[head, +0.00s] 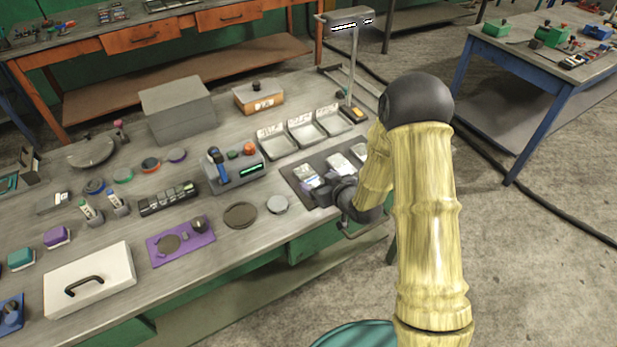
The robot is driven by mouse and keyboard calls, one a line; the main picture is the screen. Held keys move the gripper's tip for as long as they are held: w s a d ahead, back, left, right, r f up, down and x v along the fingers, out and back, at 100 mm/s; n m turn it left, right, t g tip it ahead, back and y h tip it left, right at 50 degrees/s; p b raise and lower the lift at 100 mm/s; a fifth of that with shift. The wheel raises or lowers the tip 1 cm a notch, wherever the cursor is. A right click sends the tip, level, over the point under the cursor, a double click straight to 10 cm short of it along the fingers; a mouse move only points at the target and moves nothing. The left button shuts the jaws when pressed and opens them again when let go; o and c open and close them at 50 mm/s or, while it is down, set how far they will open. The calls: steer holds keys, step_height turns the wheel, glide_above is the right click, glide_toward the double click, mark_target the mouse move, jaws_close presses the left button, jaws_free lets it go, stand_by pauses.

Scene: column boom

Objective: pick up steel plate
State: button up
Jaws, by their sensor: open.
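Several small silvery plates lie on a dark flat tray (292,176) near the bench's front edge. A bright plate (306,173) is at the left, another plate (338,163) in the middle, and a third (360,151) at the right. I cannot tell for certain which is the steel plate. My gripper (318,193) is low over the front left part of the tray, close to the left plate. It is open. The dark wrist hides part of the tray and its plates, and I cannot tell whether the fingers touch anything.
Three grey bins (306,131) stand behind the tray. A grey control box (233,172) with knobs and a round grey disc (277,204) are to its left. A lamp post (351,70) rises behind at the right. Open floor lies right of the bench.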

mark_target(309, 175)
steer(key=x, duration=0.2)
steer(key=p+x, duration=0.1)
steer(key=x, duration=0.2)
steer(key=shift+f, duration=0.35)
steer(key=shift+s+r, duration=0.1)
steer(key=shift+s, duration=0.1)
steer(key=shift+c, duration=0.5)
steer(key=shift+d, duration=0.1)
steer(key=c, duration=1.4)
steer(key=shift+w+r, duration=0.1)
steer(key=shift+w, duration=0.05)
steer(key=shift+c, duration=0.3)
